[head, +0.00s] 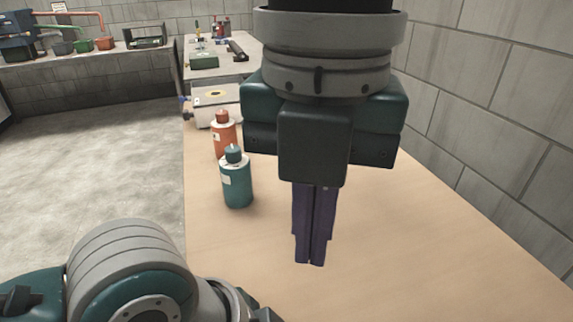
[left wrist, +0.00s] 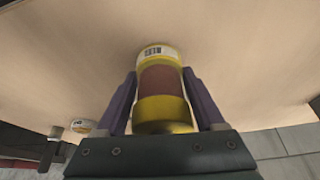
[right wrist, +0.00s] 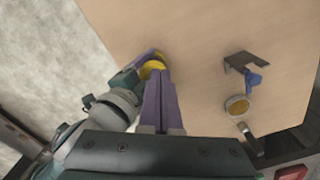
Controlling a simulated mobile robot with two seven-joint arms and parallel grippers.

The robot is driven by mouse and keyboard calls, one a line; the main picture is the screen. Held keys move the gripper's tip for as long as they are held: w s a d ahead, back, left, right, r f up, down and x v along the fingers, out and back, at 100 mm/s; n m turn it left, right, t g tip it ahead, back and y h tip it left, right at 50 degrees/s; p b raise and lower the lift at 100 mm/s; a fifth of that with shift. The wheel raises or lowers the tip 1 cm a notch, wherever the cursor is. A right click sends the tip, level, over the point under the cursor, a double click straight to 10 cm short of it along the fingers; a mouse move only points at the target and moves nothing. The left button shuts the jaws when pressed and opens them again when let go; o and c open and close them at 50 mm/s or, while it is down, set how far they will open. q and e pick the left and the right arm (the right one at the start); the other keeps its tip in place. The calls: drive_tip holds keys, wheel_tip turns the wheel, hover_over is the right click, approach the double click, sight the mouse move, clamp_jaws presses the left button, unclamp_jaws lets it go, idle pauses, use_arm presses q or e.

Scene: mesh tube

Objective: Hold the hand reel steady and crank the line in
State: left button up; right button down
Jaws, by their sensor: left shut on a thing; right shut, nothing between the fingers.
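My left gripper (left wrist: 163,100) is shut around a yellow cylinder with a reddish-brown middle band (left wrist: 160,80) and a barcode label near its far end; it looks like the hand reel, but I see no crank handle. In the right wrist view part of the yellow piece (right wrist: 152,67) shows at the left gripper, just beyond my right fingertips. My right gripper (head: 310,263) is shut and empty, fingers pointing down over the bench. I cannot tell whether it touches the reel. The head view does not show the reel; my left arm fills the lower left there.
A teal bottle (head: 236,181) and an orange bottle (head: 223,138) stand on the bench (head: 410,235). A dark bracket (right wrist: 247,61), a blue piece (right wrist: 253,82) and a yellow-faced disc (right wrist: 237,105) show in the right wrist view. A block wall (head: 480,110) runs along the right.

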drive_tip(key=shift+r, duration=0.3)
wheel_tip(320, 180, down, 6)
drive_tip(key=a, duration=0.2)
drive_tip(key=shift+w, duration=0.4)
idle(0.3)
drive_tip(key=shift+s, duration=0.6)
idle(1.0)
drive_tip(key=shift+s+d, duration=0.2)
drive_tip(key=shift+d, duration=0.65)
drive_tip(key=shift+w+d, duration=0.1)
drive_tip(key=shift+w, duration=0.05)
idle(0.4)
